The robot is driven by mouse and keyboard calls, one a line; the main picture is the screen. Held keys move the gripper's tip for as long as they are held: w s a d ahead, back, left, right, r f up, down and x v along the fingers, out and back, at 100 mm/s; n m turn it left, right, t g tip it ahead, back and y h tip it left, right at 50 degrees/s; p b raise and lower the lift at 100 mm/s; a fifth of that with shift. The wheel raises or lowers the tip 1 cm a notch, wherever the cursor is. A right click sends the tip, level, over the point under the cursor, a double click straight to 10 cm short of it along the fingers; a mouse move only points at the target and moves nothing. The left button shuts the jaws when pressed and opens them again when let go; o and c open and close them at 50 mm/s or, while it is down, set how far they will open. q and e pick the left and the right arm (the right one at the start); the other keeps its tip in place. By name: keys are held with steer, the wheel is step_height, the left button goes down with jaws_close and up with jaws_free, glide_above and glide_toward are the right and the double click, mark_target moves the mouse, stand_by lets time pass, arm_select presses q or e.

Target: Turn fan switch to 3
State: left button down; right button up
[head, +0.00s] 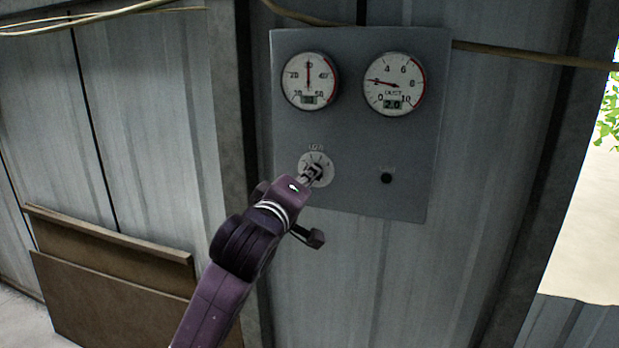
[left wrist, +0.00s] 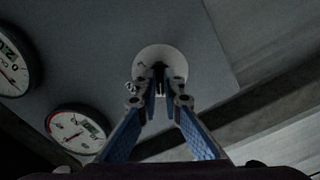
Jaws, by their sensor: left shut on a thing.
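The fan switch is a knob on a round white dial (head: 328,164) in the lower left part of a grey panel (head: 345,130). In the head view my left gripper (head: 316,173) reaches the dial from below and hides much of the knob and some of the markings. In the left wrist view the same dial (left wrist: 173,57) is at the top middle. There the fingertips of my left gripper (left wrist: 160,82) close on the dark knob at the dial's centre. The knob's exact setting cannot be read. My right gripper is not in view.
Two round gauges sit above the switch: a left gauge (head: 309,82) and a dust gauge (head: 393,84) reading about 2.0. A small dark button (head: 386,178) is right of the dial. Brown boards (head: 105,290) lean on the corrugated wall at lower left.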

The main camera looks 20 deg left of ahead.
arm_select(q)
steer(key=m+p, duration=1.6)
steer(key=m, duration=0.7)
steer(key=shift+f+m, duration=0.1)
steer(key=shift+m, duration=0.5)
stand_by(0.4)
steer(key=c, duration=2.1)
jaws_free()
steer(key=s, duration=1.2)
steer(key=shift+a, duration=0.3)
